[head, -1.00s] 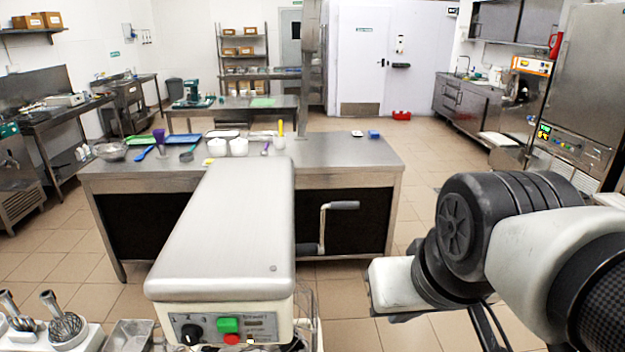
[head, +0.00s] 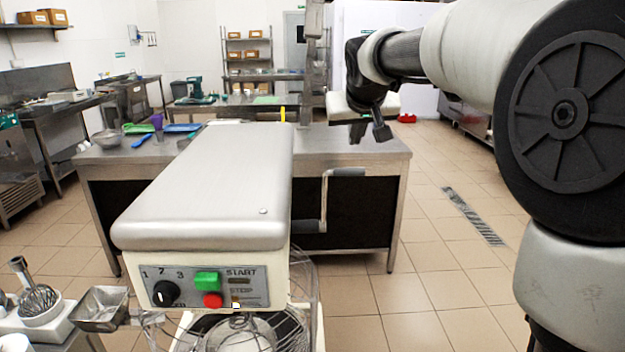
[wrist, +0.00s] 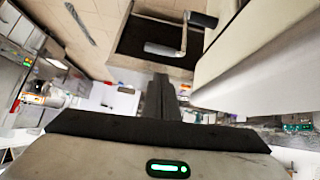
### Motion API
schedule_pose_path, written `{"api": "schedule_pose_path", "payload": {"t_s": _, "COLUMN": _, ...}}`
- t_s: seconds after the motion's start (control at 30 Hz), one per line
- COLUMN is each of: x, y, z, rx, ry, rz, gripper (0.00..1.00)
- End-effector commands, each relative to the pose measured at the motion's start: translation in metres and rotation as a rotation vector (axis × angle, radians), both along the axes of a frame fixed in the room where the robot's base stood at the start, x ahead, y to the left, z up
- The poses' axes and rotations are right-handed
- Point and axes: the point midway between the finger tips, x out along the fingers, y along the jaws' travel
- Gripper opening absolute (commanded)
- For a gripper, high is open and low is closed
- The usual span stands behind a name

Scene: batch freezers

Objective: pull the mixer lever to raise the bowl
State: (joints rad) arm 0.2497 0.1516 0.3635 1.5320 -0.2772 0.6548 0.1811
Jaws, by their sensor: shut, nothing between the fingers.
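The mixer (head: 200,190) stands in front of me, with a steel-topped head and a front panel carrying a green and a red button. Its lever (head: 324,190), a grey crank with a dark grip, is on the mixer's right side. Part of the bowl (head: 238,335) shows below the panel behind a wire guard. My gripper (head: 381,130) is beyond the lever and to its right, apart from it, shut and empty. In the wrist view, my shut fingers (wrist: 161,90) point toward the lever (wrist: 182,40), with a gap between them.
A steel table (head: 350,150) with utensils stands behind the mixer. A steel pan (head: 102,308) and whisk attachments (head: 40,300) are at the lower left. The tiled floor (head: 430,280) right of the mixer is clear, with a drain grate (head: 472,215).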

Motion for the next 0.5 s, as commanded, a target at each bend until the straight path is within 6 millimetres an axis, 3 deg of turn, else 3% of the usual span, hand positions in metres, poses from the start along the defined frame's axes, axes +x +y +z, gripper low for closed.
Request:
{"api": "schedule_pose_path", "payload": {"t_s": 0.03, "x": 0.022, "y": -0.003, "z": -0.019, "rx": 0.019, "ry": -0.017, "rz": -0.001, "gripper": 0.0}}
{"api": "schedule_pose_path", "payload": {"t_s": 0.2, "x": 0.069, "y": -0.011, "z": -0.03, "rx": 0.069, "ry": -0.072, "rz": -0.005, "gripper": 0.0}}
{"api": "schedule_pose_path", "payload": {"t_s": 0.33, "x": 0.084, "y": -0.015, "z": -0.032, "rx": 0.088, "ry": -0.092, "rz": -0.01, "gripper": 0.0}}
{"api": "schedule_pose_path", "payload": {"t_s": 0.5, "x": 0.087, "y": -0.016, "z": -0.031, "rx": 0.091, "ry": -0.097, "rz": -0.01, "gripper": 0.0}}
